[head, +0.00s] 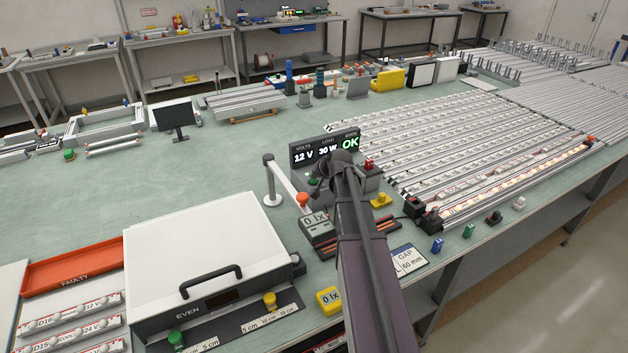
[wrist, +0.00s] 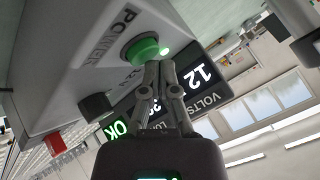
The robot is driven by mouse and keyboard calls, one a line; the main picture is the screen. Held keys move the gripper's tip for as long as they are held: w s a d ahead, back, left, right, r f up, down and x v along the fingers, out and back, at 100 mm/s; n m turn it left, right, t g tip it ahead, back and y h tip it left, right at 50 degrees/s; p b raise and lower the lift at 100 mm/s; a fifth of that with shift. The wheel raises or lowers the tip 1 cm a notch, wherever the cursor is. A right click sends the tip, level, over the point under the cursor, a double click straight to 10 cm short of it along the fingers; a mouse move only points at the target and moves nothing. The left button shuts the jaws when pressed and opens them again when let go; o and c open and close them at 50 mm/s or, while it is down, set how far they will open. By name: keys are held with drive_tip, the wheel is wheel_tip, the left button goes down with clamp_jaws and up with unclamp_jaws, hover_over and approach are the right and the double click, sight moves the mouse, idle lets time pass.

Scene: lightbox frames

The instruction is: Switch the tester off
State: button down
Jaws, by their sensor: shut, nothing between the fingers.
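The tester's display (head: 318,156) stands mid-bench in the head view, reading 12 V, 30 W and a green OK. The same display shows upside down in the wrist view (wrist: 196,78). The tester's grey housing (wrist: 92,62) carries the word POWER beside a green round button (wrist: 145,50) with a small lit green spot by it. My gripper (wrist: 157,66) is shut and empty, with its fingertips right at the button's edge; I cannot tell whether they touch it. In the head view my arm hides the fingertips and part of the tester.
A red button (wrist: 53,144) and a black knob (wrist: 96,105) sit on the tester's housing. A glowing light strip (head: 530,176) lies on the right. A white-lidded box (head: 195,250) stands at front left, with an orange FAULTY tray (head: 75,262) beside it.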

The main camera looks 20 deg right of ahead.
sight(315, 181)
drive_tip(key=shift+f, duration=0.15)
drive_tip(key=shift+f+b, duration=0.3)
drive_tip(key=shift+b, duration=0.15)
drive_tip(key=shift+r, duration=0.1)
drive_tip(key=shift+r+p, duration=0.4)
drive_tip(key=shift+p, duration=0.05)
idle(0.4)
drive_tip(key=shift+r+p, duration=3)
drive_tip(key=shift+d, duration=0.1)
